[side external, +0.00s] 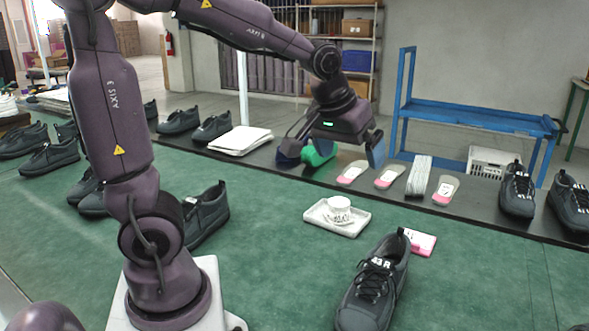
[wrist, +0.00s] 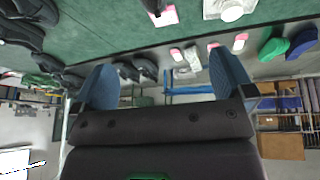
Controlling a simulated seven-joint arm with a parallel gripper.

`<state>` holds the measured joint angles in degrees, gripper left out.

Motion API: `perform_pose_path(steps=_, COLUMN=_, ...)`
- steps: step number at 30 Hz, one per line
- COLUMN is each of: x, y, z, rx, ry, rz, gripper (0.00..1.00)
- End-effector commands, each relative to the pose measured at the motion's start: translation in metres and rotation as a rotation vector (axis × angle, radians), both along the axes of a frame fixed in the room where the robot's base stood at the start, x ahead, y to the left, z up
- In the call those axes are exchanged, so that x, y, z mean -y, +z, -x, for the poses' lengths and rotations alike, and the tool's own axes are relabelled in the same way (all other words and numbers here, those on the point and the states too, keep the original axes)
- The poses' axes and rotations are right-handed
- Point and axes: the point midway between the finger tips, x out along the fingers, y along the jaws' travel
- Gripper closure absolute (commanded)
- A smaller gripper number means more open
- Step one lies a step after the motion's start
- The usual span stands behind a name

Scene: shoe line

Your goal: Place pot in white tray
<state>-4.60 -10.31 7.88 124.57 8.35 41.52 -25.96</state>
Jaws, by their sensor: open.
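The white tray (side external: 316,216) lies on the green table in the side view, and part of it shows at the top of the wrist view (wrist: 210,9). A small white round pot-like item (side external: 341,203) sits in it with a dark-patterned white piece (side external: 338,217) at its front; whether these are one thing I cannot tell. My gripper (side external: 332,157) is open above the black strip behind the tray, its blue fingers spread. In the wrist view nothing is between the fingers (wrist: 162,66). A rounded green object (side external: 318,154) shows behind or below my gripper; its kind is unclear.
A dark shoe (side external: 372,287) and a pink-and-white card (side external: 420,242) are near the tray. Pink-and-white insoles (side external: 389,177), a white bundle (side external: 419,176) and more shoes (side external: 516,190) line the black strip. A white stack (side external: 240,140) lies left.

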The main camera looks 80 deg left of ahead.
Motion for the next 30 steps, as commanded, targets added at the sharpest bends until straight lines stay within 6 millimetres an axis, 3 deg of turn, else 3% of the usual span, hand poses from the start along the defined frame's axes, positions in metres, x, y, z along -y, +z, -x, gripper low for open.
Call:
perform_pose_path(steps=3, x=0.039, y=0.017, z=0.045, rx=0.023, ry=-0.205, rz=-0.017, gripper=0.00)
perform_pose_path(steps=6, x=0.062, y=0.020, z=0.077, rx=0.032, ry=-0.353, rz=-0.042, gripper=0.00)
perform_pose_path(steps=12, x=0.085, y=0.016, z=0.115, rx=0.041, ry=-0.534, rz=-0.087, gripper=0.00)
perform_pose_path(steps=30, x=0.088, y=0.015, z=0.121, rx=0.042, ry=-0.566, rz=-0.096, gripper=0.00)
